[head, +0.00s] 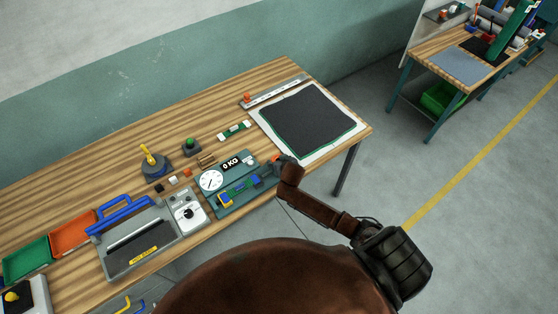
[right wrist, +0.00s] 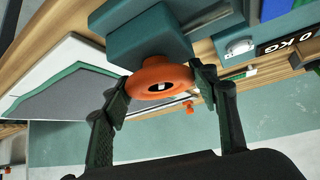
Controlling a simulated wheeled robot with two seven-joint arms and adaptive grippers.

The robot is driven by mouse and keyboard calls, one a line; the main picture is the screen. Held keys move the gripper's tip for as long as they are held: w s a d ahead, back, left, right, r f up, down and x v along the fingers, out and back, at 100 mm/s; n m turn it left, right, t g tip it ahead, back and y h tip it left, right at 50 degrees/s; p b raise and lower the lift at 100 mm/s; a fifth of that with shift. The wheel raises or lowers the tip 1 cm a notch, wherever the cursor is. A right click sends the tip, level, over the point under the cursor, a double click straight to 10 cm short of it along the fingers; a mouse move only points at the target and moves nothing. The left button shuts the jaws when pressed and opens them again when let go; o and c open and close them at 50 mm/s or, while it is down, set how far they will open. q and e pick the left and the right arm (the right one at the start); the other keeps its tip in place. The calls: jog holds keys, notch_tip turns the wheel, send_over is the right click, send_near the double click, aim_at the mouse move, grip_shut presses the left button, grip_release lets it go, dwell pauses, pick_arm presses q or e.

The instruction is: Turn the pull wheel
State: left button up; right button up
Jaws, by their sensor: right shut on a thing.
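The pull wheel (right wrist: 150,77) is an orange ring on the end of a teal block (right wrist: 150,38) in the right wrist view. My right gripper (right wrist: 161,86) is shut on it, one dark finger at each side of the rim. In the head view my right gripper (head: 277,165) is at the right end of the teal device (head: 227,198), which has a round dial (head: 211,180) and a "0 KG" display (head: 230,163). There the gripper and arm largely hide the wheel. My left gripper is not in view.
A dark netting sheet (head: 306,118) on a white board lies right of the device on the wooden table (head: 200,100). A grey control box (head: 187,211) and a press with a blue handle (head: 137,240) stand left. Green and orange trays (head: 74,233) lie farther left.

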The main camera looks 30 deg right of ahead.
jog(key=shift+a+f+m+g+h+b, duration=0.2)
jog(key=shift+m+g+h+b, duration=0.15)
jog(key=shift+m+h, duration=0.5)
jog(key=m+g+h+b, duration=0.1)
jog(key=m+b, duration=0.1)
jog(key=m, duration=0.1)
jog(key=shift+f+h, duration=0.1)
jog(key=shift+h, duration=0.15)
jog(key=m+g+h+b, duration=0.1)
jog(key=m+g+b, duration=0.1)
jog(key=m+b, duration=0.2)
jog(key=m+g+h+b, duration=0.2)
jog(key=m+g+b, duration=0.1)
jog(key=b, duration=0.3)
jog(key=shift+w+d+m, duration=0.1)
jog(key=shift+m, duration=0.55)
jog(key=shift+r+m+g+h+b, duration=0.3)
jog(key=shift+m+g+b, duration=0.45)
jog(key=shift+b, duration=0.1)
jog(key=shift+d, duration=0.1)
jog(key=o, duration=1.2)
jog(key=shift+c, duration=0.2)
